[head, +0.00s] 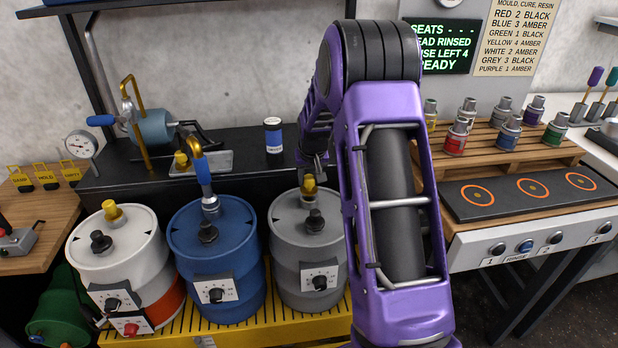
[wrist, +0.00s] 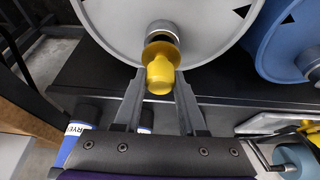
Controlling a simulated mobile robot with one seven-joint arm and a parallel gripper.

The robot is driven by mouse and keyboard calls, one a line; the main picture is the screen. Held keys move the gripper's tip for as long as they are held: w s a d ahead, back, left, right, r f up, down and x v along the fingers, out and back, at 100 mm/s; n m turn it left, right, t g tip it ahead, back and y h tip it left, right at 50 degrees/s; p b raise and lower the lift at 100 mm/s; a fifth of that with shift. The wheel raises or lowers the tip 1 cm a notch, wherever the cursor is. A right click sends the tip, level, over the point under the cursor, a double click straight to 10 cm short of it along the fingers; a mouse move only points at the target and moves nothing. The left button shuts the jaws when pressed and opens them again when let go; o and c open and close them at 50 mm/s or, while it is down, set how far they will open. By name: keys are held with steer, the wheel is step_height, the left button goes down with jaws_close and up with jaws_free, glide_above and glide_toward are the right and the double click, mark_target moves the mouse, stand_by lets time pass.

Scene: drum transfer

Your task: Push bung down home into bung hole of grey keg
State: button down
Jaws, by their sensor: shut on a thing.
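The grey keg (head: 287,250) stands on the yellow rack at the right end of the row; its pale top fills the upper part of the wrist view (wrist: 120,35). The yellow bung (head: 309,184) is at the keg's far side, with its round knob and wider flange showing in the wrist view (wrist: 160,75). Its flange is at a grey metal collar (wrist: 162,29) around the bung hole; I cannot tell how deep it sits. My gripper (wrist: 160,82) is shut on the bung's knob, one finger on each side. In the head view my gripper (head: 313,168) is small and partly hidden.
The blue keg (head: 215,243) with a blue-handled spout stands close left of the grey keg, and a white keg (head: 117,248) beyond it. A dark bench (head: 240,148) with a small labelled can (head: 273,136) runs behind. A pallet of small cans stands right.

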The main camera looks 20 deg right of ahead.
steer(key=shift+f, duration=1.05)
stand_by(1.6)
steer(key=shift+f, duration=0.2)
stand_by(0.3)
steer(key=shift+c, duration=2)
jaws_free()
